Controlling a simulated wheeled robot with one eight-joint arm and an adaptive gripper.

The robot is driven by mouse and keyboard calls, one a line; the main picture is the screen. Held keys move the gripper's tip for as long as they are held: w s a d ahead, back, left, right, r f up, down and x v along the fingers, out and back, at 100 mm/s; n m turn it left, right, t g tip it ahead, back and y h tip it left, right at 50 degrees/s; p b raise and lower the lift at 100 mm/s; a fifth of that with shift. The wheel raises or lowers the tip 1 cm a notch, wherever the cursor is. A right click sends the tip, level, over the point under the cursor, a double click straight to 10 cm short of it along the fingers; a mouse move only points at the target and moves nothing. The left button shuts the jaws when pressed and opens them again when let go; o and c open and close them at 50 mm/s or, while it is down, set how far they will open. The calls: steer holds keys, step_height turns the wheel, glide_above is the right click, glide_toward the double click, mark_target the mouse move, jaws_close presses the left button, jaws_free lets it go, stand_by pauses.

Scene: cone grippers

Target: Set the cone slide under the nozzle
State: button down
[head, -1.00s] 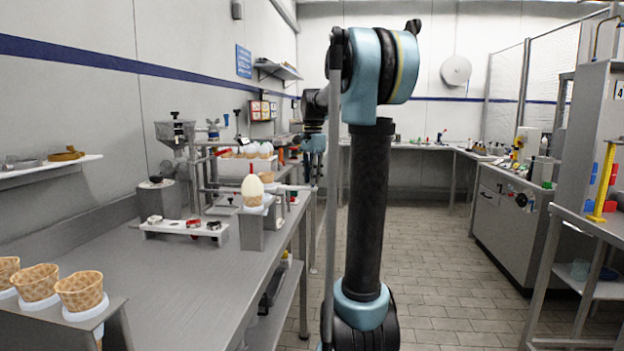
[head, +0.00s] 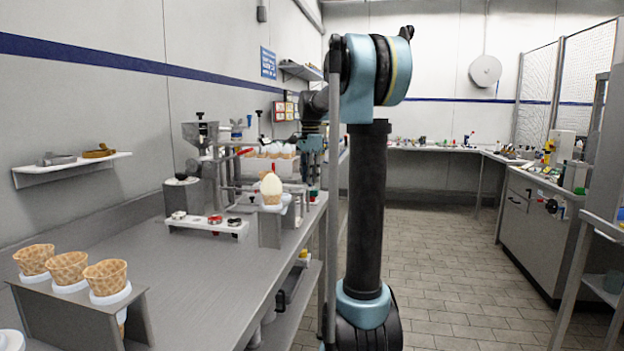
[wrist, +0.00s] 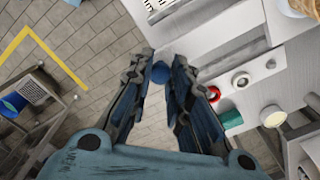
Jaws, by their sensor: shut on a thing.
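My gripper (wrist: 158,62) is closed around a small blue round knob (wrist: 160,74) in the wrist view, which sits between the fingertips. What the knob belongs to is hidden by the fingers. In the head view my gripper (head: 312,160) hangs at the far end of the steel bench, beside the dispensing machine (head: 200,138) with its hopper. The nozzle and the cone slide cannot be made out clearly there. A cone with a pale swirl (head: 271,187) stands upright in a metal stand (head: 270,230) nearer than my gripper.
A rack of white-topped cones (head: 272,150) is behind the stand. A white strip (head: 205,226) with red and dark rings lies in front of the machine. Several empty cones (head: 68,268) sit in a near holder (head: 60,312). The tiled floor (head: 450,270) at right is open.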

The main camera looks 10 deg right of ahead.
steer(key=c, duration=1.5)
jaws_free()
steer(key=shift+o, duration=0.2)
step_height(320, 180, up, 12)
steer(key=shift+w, duration=0.1)
